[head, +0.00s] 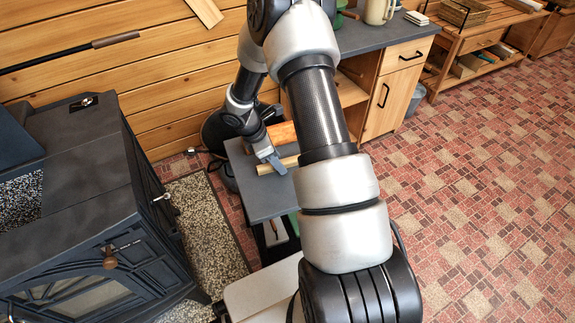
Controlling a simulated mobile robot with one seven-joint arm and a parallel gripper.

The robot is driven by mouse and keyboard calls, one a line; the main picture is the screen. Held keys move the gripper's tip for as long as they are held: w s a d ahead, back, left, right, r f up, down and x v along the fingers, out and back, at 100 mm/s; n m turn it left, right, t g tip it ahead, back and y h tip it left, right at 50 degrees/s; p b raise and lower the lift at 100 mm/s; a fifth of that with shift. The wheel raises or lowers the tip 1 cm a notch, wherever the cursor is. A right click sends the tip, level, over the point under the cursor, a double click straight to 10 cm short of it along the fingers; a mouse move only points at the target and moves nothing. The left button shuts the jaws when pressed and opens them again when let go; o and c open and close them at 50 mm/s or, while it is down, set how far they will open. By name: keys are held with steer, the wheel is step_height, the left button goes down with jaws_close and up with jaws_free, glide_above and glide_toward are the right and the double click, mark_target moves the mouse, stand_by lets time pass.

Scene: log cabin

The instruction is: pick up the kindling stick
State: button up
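A pale wooden stick, which looks like the kindling stick (290,161), lies on or just above a small dark grey tabletop (262,204). My gripper (276,163) points down at the stick, and its fingertips overlap the stick's middle in the picture. Whether the fingers are open or closed around it is too small to tell. My arm hides the stick's right end and the right part of the tabletop.
A thicker orange-brown wood piece (283,133) lies behind the stick. A black stove (85,190) stands at left on a speckled hearth pad (207,215). A wooden cabinet (394,88) stands behind. The tiled floor (480,180) at right is clear.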

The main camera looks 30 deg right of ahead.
jaws_close()
step_height(320, 180, up, 10)
steer(key=p, duration=0.3)
stand_by(0.3)
